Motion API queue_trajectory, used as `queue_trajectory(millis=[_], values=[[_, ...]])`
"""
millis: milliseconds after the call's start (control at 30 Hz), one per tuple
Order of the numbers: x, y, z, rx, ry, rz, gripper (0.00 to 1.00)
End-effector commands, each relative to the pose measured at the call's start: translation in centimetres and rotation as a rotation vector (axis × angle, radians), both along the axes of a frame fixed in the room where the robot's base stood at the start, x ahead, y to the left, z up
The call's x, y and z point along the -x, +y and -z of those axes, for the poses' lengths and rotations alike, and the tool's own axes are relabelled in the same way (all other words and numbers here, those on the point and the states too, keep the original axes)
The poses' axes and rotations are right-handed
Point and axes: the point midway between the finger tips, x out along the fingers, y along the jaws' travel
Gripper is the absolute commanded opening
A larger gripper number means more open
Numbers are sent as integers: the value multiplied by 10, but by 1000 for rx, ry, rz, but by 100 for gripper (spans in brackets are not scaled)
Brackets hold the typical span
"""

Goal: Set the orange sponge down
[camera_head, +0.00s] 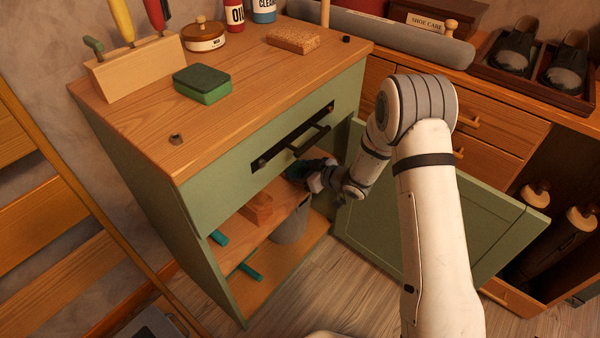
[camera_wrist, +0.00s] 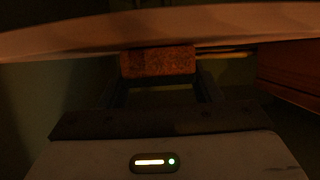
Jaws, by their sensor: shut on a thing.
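The orange sponge (camera_wrist: 158,62) shows in the wrist view as a rough orange-brown block, dimly lit. It sits between the two fingers of my gripper (camera_wrist: 158,85), which are shut on it. A pale board edge (camera_wrist: 60,40) crosses the view just above and beyond it; I cannot tell whether the sponge touches it. In the head view my gripper (camera_head: 300,172) reaches into the open green cabinet (camera_head: 220,202), below its drawer handle. The sponge cannot be made out there.
A reddish-brown block (camera_head: 257,210) lies on the cabinet's shelf (camera_head: 232,232), with a grey bucket (camera_head: 290,225) below. The open door (camera_head: 490,225) stands right.

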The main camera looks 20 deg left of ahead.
Motion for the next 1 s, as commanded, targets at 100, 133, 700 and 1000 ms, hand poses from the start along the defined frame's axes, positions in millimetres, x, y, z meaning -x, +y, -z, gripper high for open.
queue_trajectory(millis=[100,133,700,1000], values=[[0,0,0,0,0,0,34],[0,0,0,0,0,0,34],[1,0,2,0,0,-1,80],[11,-28,-17,1,1,3,80]])
